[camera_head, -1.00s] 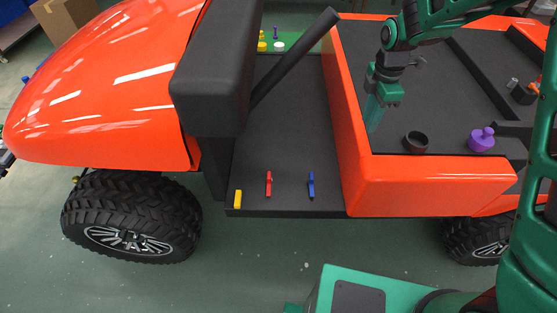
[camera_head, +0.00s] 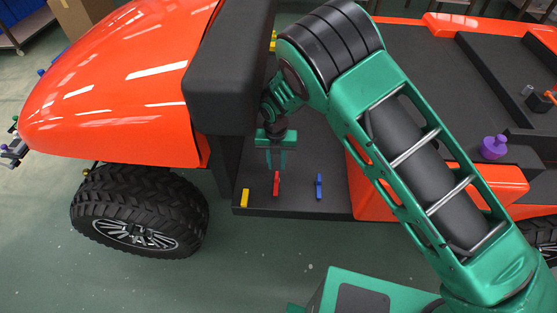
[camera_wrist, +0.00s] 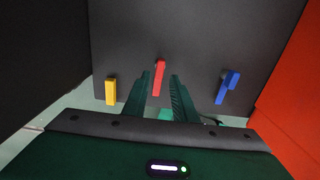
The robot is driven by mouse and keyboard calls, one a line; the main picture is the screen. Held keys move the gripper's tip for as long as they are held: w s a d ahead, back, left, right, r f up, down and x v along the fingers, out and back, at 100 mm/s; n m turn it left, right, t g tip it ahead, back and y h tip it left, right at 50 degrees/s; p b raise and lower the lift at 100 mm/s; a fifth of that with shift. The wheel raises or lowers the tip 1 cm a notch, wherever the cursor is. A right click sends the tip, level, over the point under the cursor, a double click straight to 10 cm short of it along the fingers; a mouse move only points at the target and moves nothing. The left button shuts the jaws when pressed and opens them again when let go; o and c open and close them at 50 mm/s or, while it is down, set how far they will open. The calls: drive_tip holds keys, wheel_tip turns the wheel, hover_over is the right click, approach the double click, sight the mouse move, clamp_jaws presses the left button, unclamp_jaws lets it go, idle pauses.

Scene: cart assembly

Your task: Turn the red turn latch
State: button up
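The red turn latch (camera_head: 277,183) stands on the dark floor panel of the cart, between a yellow latch and a blue latch. My gripper (camera_head: 276,165) is above and just behind it in the head view, pointing down. In the wrist view the red latch (camera_wrist: 159,77) shows between and beyond the two green fingers (camera_wrist: 159,90), closer to the left finger. The fingers are apart, with nothing visibly held. I cannot tell whether a finger touches the latch.
The yellow latch (camera_head: 244,197) is to the left and the blue latch (camera_head: 319,186) to the right. The black seat (camera_head: 232,85) rises close on the left. An orange body panel (camera_wrist: 297,95) stands on the right. A purple knob (camera_head: 494,147) sits on the rear deck.

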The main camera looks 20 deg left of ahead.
sight(277, 175)
wheel_tip(277, 175, down, 6)
drive_tip(key=shift+f, duration=0.25)
clamp_jaws()
